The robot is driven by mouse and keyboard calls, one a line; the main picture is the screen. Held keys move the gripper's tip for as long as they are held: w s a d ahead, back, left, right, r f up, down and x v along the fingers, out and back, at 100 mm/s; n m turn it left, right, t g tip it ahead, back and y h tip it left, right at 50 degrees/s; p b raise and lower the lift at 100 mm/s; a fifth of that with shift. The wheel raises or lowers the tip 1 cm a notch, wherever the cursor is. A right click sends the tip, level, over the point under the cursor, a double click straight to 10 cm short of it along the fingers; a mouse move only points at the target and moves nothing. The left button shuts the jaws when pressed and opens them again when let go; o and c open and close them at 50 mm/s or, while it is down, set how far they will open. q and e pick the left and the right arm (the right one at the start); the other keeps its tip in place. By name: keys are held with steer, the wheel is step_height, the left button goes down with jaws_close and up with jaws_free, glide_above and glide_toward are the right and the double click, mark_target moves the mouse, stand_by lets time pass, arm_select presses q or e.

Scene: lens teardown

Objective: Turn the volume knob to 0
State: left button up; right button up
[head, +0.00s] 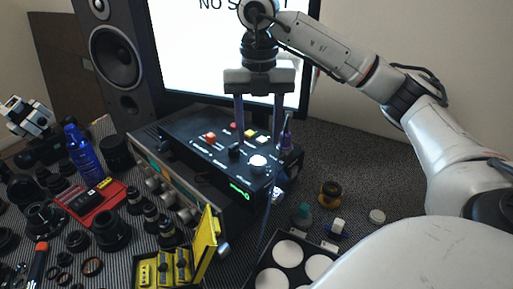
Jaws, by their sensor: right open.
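The black control box (185,128) stands in front of the monitor. Its top carries a large pale round knob (257,163) near the front right corner and a black knob (236,152) to its left. The labels are too small to read, so I cannot tell for sure which is the volume knob. A small green light (238,190) glows on its front face. My right gripper (259,128) points down over the box's right part.
A yellow case (205,243), a palette tray (262,262) and several lens parts crowd the front.

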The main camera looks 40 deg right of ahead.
mark_target(258, 159)
step_height(258, 159, down, 4)
steer(key=shift+r+b, duration=0.1)
steer(key=shift+b, duration=0.4)
steer(key=shift+f, duration=1.15)
arm_select(q)
steer(key=shift+w+f, duration=0.5)
steer(key=shift+w, duration=0.15)
arm_select(e)
steer(key=shift+c, duration=0.3)
steer(key=c, duration=1)
arm_select(q)
steer(key=shift+s+f, duration=0.1)
steer(key=shift+s, duration=0.15)
